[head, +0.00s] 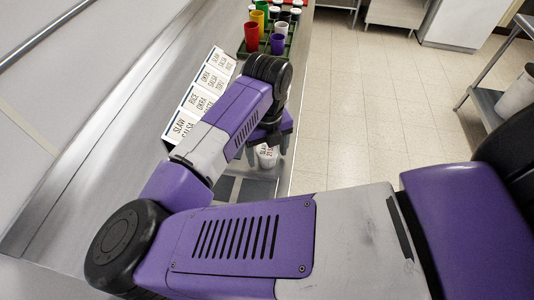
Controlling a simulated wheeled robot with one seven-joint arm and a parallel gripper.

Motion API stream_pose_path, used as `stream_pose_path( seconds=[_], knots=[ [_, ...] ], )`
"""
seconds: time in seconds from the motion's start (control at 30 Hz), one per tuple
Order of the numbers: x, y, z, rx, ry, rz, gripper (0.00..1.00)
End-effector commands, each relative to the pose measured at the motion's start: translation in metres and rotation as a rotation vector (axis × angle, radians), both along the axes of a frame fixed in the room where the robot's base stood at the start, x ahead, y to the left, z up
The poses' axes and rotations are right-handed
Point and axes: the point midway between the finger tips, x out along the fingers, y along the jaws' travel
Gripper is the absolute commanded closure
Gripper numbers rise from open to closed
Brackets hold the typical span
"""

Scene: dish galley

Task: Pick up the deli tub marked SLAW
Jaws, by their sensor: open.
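A small white deli tub (267,158) with dark lettering stands near the counter's right edge, directly under my gripper. The lettering may read SLAW, but it is small and partly covered, so I cannot be sure. My gripper (270,143) is open and points down at the tub, with its purple fingers around or just above the tub's top. The wrist hides part of the tub, and I cannot tell whether the fingers touch it.
White printed cards (182,126) with words such as SLAW, SALSA, OKRA and RICE line the steel counter (105,115) left of my arm. A dark green tray (292,45) of coloured cups stands at the far end. Tiled floor (365,110) lies open to the right.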

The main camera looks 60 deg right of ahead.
Motion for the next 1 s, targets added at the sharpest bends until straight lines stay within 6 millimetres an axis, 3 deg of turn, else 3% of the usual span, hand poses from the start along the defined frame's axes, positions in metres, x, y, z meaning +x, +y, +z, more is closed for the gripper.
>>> stream_pose_path(
  seconds=[0.03,0.33,0.73,0.87,1.0],
  knots=[
    [0.000,0.000,0.000,0.000,0.000,0.000,0.32],
    [0.000,0.000,0.000,0.000,0.000,-0.001,0.90],
    [0.000,0.000,0.008,-0.001,-0.001,-0.002,0.90],
    [0.001,0.000,0.022,0.000,-0.004,-0.002,0.90],
    [0.001,0.000,0.049,-0.001,-0.005,-0.003,0.90]
  ],
)
